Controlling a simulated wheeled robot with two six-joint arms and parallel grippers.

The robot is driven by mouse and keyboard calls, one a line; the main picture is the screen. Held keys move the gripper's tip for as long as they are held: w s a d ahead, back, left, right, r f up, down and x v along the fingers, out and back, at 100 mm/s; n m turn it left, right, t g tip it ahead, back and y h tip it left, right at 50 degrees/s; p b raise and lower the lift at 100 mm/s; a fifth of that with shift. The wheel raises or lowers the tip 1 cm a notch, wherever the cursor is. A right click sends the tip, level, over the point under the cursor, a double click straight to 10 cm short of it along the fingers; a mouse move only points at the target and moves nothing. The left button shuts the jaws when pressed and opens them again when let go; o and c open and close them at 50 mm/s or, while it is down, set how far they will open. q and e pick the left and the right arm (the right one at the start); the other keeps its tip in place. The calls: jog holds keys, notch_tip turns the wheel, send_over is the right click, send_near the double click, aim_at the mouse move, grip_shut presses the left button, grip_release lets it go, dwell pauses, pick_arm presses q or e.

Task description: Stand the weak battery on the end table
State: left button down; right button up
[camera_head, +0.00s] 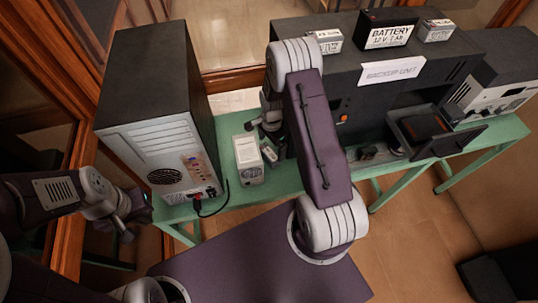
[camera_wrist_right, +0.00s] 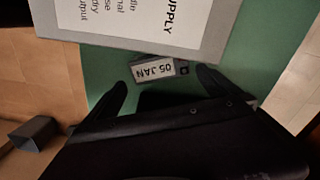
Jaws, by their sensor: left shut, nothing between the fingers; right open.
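Several batteries stand on top of the black backup unit (camera_head: 375,78): a large black one labelled 12 V 7 Ah (camera_head: 388,33), a smaller one to its left (camera_head: 328,40) and another to its right (camera_head: 436,31). I cannot tell which is weak. My right gripper (camera_head: 270,125) is low over the green bench, left of the unit. In the right wrist view it (camera_wrist_right: 162,82) is open, its fingers either side of a small block labelled 05 JAN (camera_wrist_right: 154,70). My left gripper (camera_head: 130,219) is shut and empty, left of the bench. I cannot identify the end table.
A white power supply box (camera_head: 248,159) stands on the green bench (camera_head: 212,208) beside the computer tower (camera_head: 160,120). My right arm hides part of the backup unit. An open drawer or tray (camera_head: 425,132) juts out in front. A dark low piece (camera_head: 505,270) stands at lower right.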

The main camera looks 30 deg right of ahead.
aim_at(271, 151)
notch_tip(271, 151, down, 4)
jog(key=shift+w+f+p, duration=0.1)
jog(key=shift+f+p, duration=0.1)
jog(key=shift+p, duration=0.35)
jog(key=shift+f, duration=0.35)
jog(key=c, duration=1.8)
jog(key=shift+c, duration=0.2)
jog(key=shift+r+b, duration=0.3)
jog(key=shift+b, duration=0.15)
notch_tip(271, 151, up, 6)
jog(key=shift+r+b, duration=0.15)
jog(key=shift+b, duration=0.35)
jog(key=s+a+p, duration=0.2)
jog(key=s+p, duration=0.2)
jog(key=s, duration=0.5)
jog(key=s+a+p, duration=0.2)
jog(key=s+p, duration=0.2)
jog(key=s, duration=0.6)
jog(key=shift+s+a, duration=0.2)
jog(key=shift+a, duration=0.1)
